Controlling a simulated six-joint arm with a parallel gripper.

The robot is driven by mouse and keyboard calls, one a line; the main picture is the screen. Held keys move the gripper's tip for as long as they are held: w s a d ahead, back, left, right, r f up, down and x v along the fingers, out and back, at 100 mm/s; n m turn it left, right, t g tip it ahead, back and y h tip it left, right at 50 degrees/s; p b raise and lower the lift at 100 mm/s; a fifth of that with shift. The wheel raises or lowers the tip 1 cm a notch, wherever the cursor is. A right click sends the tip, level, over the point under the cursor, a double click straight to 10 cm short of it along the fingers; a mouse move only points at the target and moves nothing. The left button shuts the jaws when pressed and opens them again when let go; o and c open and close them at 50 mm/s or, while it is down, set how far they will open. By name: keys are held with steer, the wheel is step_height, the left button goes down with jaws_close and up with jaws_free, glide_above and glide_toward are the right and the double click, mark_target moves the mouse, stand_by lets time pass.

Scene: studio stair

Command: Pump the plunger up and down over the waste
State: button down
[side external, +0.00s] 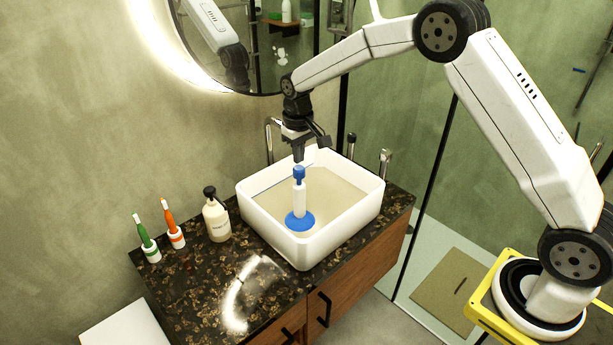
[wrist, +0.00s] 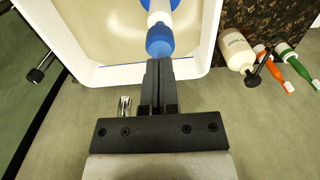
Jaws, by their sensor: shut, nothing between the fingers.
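The plunger (side external: 300,196) has a blue knob on top, a white shaft and a wide blue base. It stands upright inside the white sink basin (side external: 259,220). In the wrist view the plunger's blue knob (wrist: 159,41) shows just beyond the fingertips. My gripper (side external: 298,158) is above the knob, pointing down, with its fingers shut and empty. The closed fingers also show in the wrist view (wrist: 158,66). Whether the fingertips touch the knob, I cannot tell. The waste is hidden, probably under the plunger's blue base, but I cannot see it.
A soap bottle (side external: 216,218), an orange toothbrush (side external: 172,225) and a green toothbrush (side external: 146,240) in holders stand left of the sink on the dark counter (side external: 200,285). A tap (side external: 271,138) rises behind the basin. A round mirror (side external: 265,50) hangs behind my arm.

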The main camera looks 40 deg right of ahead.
mark_target(299, 167)
steer(key=shift+f, duration=1.85)
steer(key=shift+r, duration=2.1)
steer(key=shift+f, duration=0.2)
steer(key=shift+f, duration=1.85)
steer(key=shift+r, duration=2.05)
steer(key=shift+f, duration=0.1)
